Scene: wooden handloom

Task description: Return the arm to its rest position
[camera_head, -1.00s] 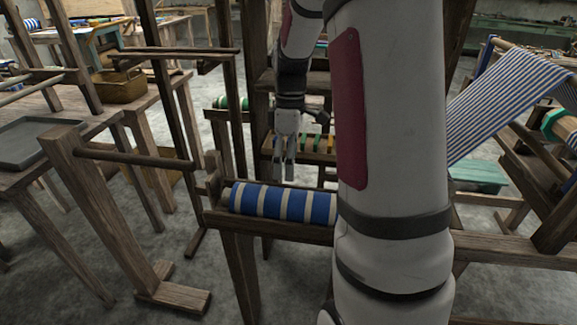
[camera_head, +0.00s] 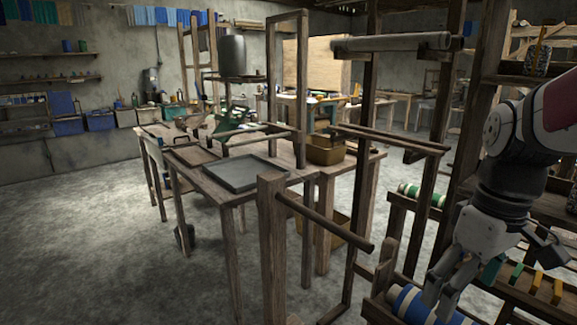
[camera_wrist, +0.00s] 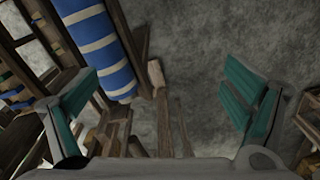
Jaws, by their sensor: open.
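My gripper (camera_head: 446,287) is at the lower right of the head view, pointing down, with its fingers in front of and above the blue-and-white striped cloth roll (camera_head: 408,303). In the wrist view my gripper (camera_wrist: 160,105) has its two green-padded fingers spread wide, with nothing between them but floor and wooden beams farther off. The striped roll also shows in the wrist view (camera_wrist: 100,45), at the upper left beyond the left finger. In the head view the fingers cover part of the roll. I cannot tell the exact gap between them.
Wooden loom posts (camera_head: 432,180) stand just left of my arm. A frame with a crossbar (camera_head: 325,222) stands nearer the middle. A table with a grey tray (camera_head: 243,173) and a brown box (camera_head: 326,149) is behind. Open concrete floor (camera_head: 90,225) lies at the left.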

